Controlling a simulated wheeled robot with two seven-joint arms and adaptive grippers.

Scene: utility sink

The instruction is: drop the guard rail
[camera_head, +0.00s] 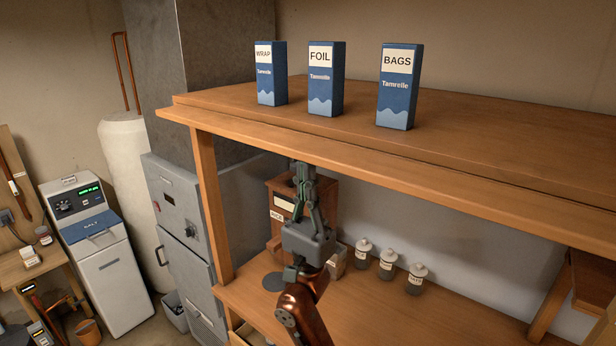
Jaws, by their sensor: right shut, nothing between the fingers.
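A long wooden strip (380,157) runs along the front edge of the upper shelf (232,100). It is the only rail-like thing I see, and I cannot tell whether it is a separate guard rail. My right gripper (304,170) points up, shut and empty, with its fingertips just below the strip's lower edge in the picture. I cannot tell whether it touches the strip. My left gripper is not in view.
Three blue boxes, WRAP (270,84), FOIL (325,90) and BAGS (398,98), stand upright on the upper shelf. Behind my gripper is a wooden RICE bin (277,200). Three small jars (387,264) stand on the lower counter. A wooden post (211,205) is left of my arm.

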